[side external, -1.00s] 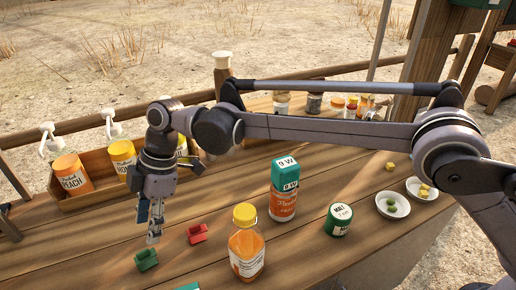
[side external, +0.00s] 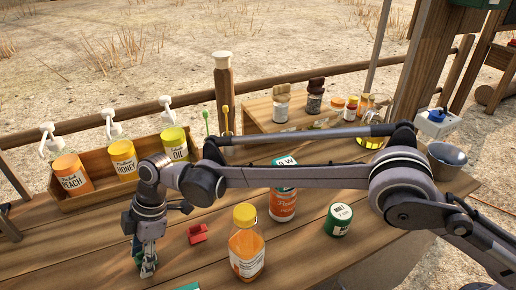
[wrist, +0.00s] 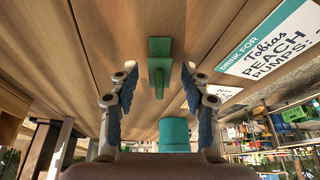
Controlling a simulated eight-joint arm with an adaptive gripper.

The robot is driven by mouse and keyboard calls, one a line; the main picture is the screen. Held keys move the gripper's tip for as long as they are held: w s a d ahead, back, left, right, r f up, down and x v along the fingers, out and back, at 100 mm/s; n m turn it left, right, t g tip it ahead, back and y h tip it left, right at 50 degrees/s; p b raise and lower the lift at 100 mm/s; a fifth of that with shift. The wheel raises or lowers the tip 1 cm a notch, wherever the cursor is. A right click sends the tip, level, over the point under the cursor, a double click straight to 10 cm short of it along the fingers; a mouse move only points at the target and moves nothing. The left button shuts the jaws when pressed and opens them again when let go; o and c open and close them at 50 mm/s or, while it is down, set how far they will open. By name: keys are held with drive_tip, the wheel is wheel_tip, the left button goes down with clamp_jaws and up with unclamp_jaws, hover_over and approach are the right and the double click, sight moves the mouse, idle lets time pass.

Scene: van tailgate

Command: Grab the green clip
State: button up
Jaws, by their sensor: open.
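The green clip (wrist: 159,64) lies on the wooden tabletop, seen in the wrist view between and slightly beyond my two open fingertips. My gripper (wrist: 159,72) is open, with one blue-padded finger on each side of the clip and a gap to each. In the side external view my gripper (side external: 148,268) points down at the table over the clip's spot and hides most of the clip. I cannot tell how far the fingertips are above the tabletop.
A red clip (side external: 198,234) lies to the right. A pump rack (side external: 90,195) stands behind. A printed card (wrist: 270,45) lies nearby.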

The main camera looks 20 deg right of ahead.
drive_tip(key=shift+c, duration=0.3)
drive_tip(key=c, duration=0.9)
drive_tip(key=shift+r, duration=0.15)
